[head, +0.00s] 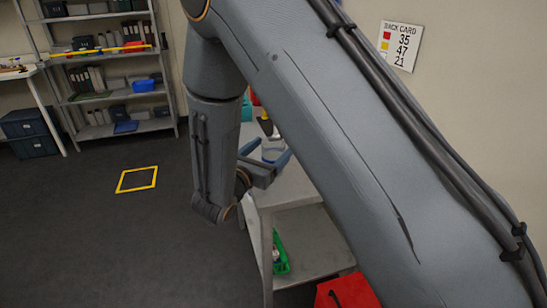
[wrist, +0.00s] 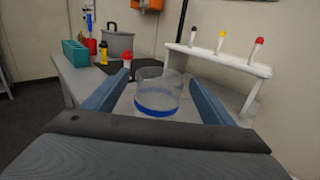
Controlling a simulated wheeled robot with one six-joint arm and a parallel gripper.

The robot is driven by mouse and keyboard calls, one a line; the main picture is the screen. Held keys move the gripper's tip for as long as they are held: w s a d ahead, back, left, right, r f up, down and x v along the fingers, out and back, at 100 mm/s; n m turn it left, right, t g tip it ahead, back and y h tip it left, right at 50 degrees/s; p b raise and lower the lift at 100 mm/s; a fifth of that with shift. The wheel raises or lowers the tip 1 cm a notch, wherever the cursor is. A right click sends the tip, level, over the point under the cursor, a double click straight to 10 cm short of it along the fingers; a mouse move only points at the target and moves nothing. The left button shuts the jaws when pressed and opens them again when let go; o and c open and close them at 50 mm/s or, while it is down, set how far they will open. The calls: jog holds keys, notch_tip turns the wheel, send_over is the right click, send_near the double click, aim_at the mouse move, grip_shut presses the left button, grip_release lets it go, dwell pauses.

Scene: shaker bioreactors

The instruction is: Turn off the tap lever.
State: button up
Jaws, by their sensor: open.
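I cannot make out a tap lever with certainty in either view. A white stand (wrist: 215,60) at the right of the wrist view carries upright pieces with black, yellow and red tops; whether any is a lever is unclear. My gripper (wrist: 157,75) is open, its two blue-grey fingers apart. A clear round vessel with a blue band (wrist: 157,103) shows between the fingers; I cannot tell whether they touch it. In the head view my gripper (head: 270,170) is at the grey trolley, partly hidden by my arm, and the clear vessel (head: 272,150) shows there.
A red-topped item (wrist: 127,60), a yellow-and-black item (wrist: 103,53), a metal pot (wrist: 119,42) and a teal rack (wrist: 75,54) stand beyond the left finger. A green basket (head: 280,256) is on the trolley's lower shelf (head: 315,240). A red box (head: 348,291) stands nearby. Floor at left is open.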

jog(key=shift+x, duration=0.85)
jog(key=shift+c, duration=0.3)
jog(key=c, duration=1.2)
jog(key=shift+c, duration=0.2)
jog(key=shift+r, duration=0.15)
